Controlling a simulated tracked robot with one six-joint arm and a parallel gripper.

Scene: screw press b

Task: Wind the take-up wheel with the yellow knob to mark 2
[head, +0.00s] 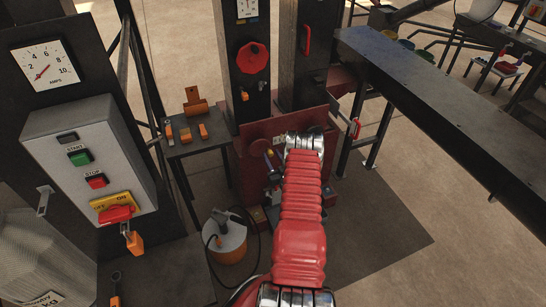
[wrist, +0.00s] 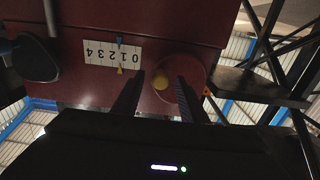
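The take-up wheel (wrist: 190,70) is a dark red disc on the red press base in the wrist view, which is upside down. Its yellow knob (wrist: 161,81) stands at the disc's left side. My gripper (wrist: 160,77) is open, with one dark finger on each side of the knob. I cannot tell whether either finger touches it. A white scale (wrist: 112,52), marked 0 to 4, lies left of the wheel. A yellow pointer (wrist: 120,70) and a blue pointer (wrist: 119,40) both sit near mark 1. In the head view the yellow knob (head: 269,153) shows small beside my arm.
A side table (head: 190,148) with orange blocks stands left of the press. An orange-and-white canister (head: 228,240) stands on the floor below. A control box (head: 88,160) is at left, and a long dark bench (head: 430,110) at right. A dark lever end (wrist: 32,60) is left of the scale.

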